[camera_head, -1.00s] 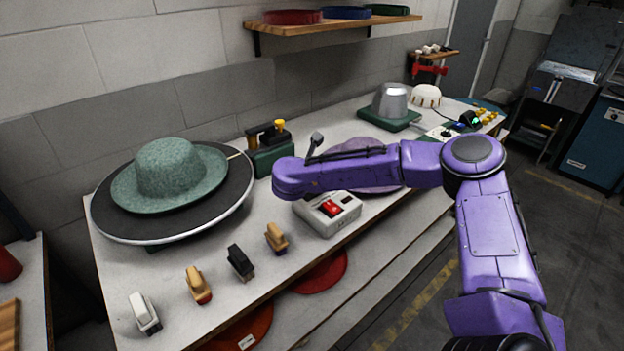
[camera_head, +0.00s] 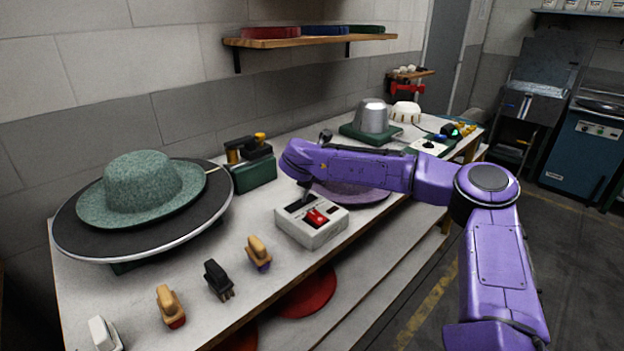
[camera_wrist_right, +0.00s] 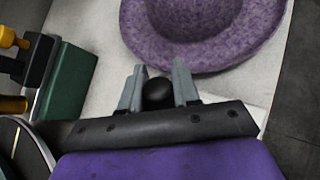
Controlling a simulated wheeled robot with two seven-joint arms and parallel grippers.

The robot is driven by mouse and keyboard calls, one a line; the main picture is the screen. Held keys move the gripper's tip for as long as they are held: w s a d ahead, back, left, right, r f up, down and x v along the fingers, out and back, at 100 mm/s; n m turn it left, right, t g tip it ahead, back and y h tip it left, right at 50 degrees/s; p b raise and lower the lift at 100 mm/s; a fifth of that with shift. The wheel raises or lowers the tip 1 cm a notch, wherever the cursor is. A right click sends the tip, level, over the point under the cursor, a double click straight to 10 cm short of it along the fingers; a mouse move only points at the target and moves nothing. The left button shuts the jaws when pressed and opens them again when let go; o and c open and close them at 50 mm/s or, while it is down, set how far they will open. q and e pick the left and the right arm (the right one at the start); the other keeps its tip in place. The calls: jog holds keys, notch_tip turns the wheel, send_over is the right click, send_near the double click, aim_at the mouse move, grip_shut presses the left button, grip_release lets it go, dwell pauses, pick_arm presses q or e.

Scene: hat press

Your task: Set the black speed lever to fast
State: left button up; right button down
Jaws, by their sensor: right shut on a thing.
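The control box (camera_head: 311,226) is pale and sits near the table's front edge, with a red switch (camera_head: 317,217) on top. A dark lever stem (camera_head: 304,190) rises from its back left part, below the end of my right arm. In the right wrist view the black round knob (camera_wrist_right: 158,94) of the lever sits between the two grey fingers of my right gripper (camera_wrist_right: 158,88), which is shut on it. In the head view my forearm hides the fingers and knob. Any speed markings are too small to read. My left gripper is not in view.
A purple hat (camera_head: 350,192) lies just behind the box, close to my right arm. A green hat on a dark round stand (camera_head: 75,225) is at left, with a green device (camera_head: 253,171) beside it. Several small stamp-like blocks line the front edge.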

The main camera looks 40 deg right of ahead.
jog(key=shift+d+f, duration=0.15)
jog(key=c, duration=1.1)
grip_release()
jog(key=shift+o, duration=1.1)
jog(key=shift+d+f, duration=0.1)
jog(key=shift+d, duration=0.05)
jog(key=shift+a, duration=0.2)
jog(key=b+v, duration=0.1)
jog(key=v, duration=0.9)
jog(key=shift+b, duration=0.4)
jog(key=shift+r, duration=0.3)
